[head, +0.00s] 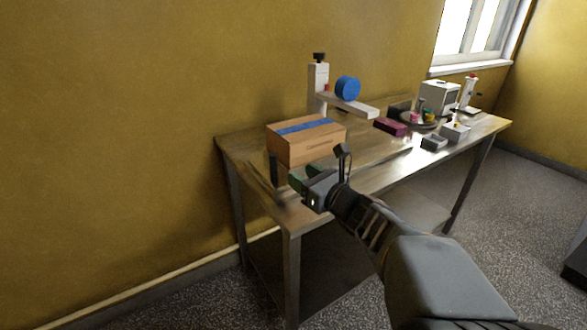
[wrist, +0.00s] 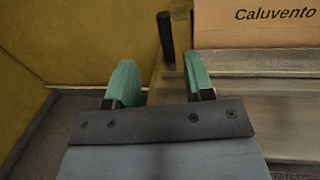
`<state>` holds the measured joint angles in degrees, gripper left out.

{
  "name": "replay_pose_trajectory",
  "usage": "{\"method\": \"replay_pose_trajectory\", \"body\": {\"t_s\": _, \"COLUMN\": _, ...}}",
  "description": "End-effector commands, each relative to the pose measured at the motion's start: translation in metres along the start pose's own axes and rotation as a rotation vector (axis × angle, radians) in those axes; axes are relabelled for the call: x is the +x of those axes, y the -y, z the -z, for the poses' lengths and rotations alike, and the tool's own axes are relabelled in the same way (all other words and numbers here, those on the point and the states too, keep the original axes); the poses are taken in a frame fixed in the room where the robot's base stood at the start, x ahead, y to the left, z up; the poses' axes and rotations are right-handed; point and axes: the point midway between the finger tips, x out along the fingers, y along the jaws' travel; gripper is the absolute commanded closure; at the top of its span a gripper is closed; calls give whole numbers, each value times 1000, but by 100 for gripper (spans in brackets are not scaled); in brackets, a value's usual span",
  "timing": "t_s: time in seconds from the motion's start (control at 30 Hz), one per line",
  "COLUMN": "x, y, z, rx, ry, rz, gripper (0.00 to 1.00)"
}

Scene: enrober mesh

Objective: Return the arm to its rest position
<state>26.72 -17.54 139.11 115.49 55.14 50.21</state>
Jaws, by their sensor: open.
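My gripper (head: 303,174) is over the near left end of the metal table (head: 386,173), in front of a brown cardboard box (head: 318,150). In the wrist view, my gripper (wrist: 159,82) shows two green fingers spread apart with nothing between them. The box also shows in the wrist view (wrist: 255,25), at the upper right, with the word "Caluvento" on its side. The gripper is apart from the box in that view. My arm reaches in from the lower right in the head view.
A dark upright post (wrist: 166,36) stands at the table's left end, near the fingers. A white stand (head: 318,90) with a blue disc (head: 347,88) is behind the box. A maroon block (head: 390,127), small grey trays (head: 434,143) and a white machine (head: 439,97) are further right. A wall is behind.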

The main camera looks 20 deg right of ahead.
Motion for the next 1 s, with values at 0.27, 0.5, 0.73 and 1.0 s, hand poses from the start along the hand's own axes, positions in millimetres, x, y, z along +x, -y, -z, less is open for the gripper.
{"method": "replay_pose_trajectory", "body": {"t_s": 0.27, "x": -10, "y": 0, "z": 0, "rx": 1, "ry": -1, "rz": 0, "gripper": 52}}
{"method": "replay_pose_trajectory", "body": {"t_s": 0.5, "x": -10, "y": 0, "z": 0, "rx": 1, "ry": -1, "rz": 0, "gripper": 52}}
{"method": "replay_pose_trajectory", "body": {"t_s": 0.73, "x": -9, "y": -4, "z": -1, "rx": -17, "ry": -11, "rz": -14, "gripper": 52}}
{"method": "replay_pose_trajectory", "body": {"t_s": 1.0, "x": -12, "y": -77, "z": -6, "rx": -501, "ry": -224, "rz": -354, "gripper": 52}}
